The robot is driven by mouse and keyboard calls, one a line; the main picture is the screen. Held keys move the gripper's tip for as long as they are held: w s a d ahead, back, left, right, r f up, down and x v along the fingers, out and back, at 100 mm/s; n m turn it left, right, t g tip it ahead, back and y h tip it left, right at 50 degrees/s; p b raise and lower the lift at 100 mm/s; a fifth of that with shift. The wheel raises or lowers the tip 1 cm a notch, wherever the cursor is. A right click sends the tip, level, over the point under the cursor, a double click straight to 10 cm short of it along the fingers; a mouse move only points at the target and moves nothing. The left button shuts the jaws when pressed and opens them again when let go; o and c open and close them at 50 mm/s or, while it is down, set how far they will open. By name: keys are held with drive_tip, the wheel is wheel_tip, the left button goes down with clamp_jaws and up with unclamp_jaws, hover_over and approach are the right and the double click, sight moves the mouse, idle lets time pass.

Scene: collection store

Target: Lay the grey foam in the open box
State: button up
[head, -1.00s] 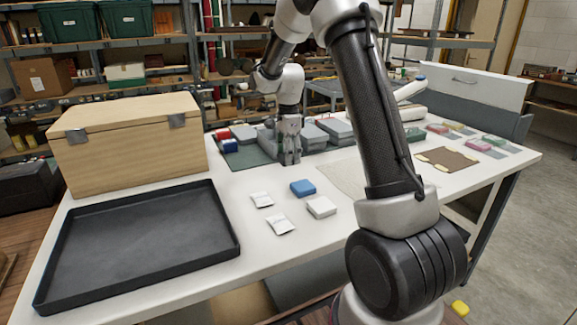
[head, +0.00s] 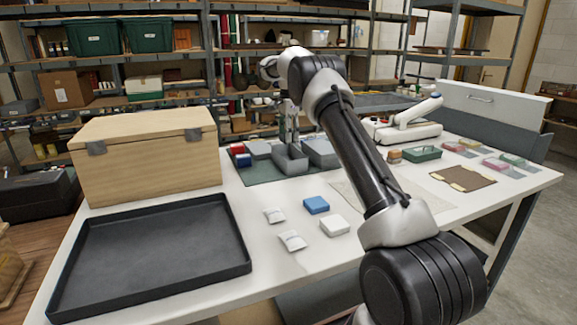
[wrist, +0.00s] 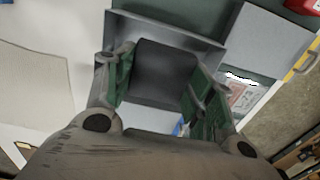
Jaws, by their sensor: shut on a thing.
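My gripper (head: 291,138) is above the open grey box (head: 290,163) on the green mat in the head view. In the wrist view, my gripper (wrist: 160,80) has its green-padded fingers either side of the dark grey foam (wrist: 166,66), and is shut on it. The open box also shows behind and below the foam in the wrist view (wrist: 165,25), its pale grey rim around the top and right. The foam hides much of the box's inside. The gap between foam and box is hard to judge. The foam cannot be made out in the head view.
Other grey boxes (head: 321,152) and a red box (head: 239,148) stand close by on the mat. A wooden chest (head: 150,160) and black tray (head: 150,255) fill the table's left. A blue block (head: 316,204) and white pieces (head: 334,225) lie in front.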

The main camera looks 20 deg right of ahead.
drive_tip(key=f, duration=1)
drive_tip(key=shift+w, duration=0.2)
drive_tip(key=shift+f, duration=0.15)
drive_tip(key=o, duration=0.7)
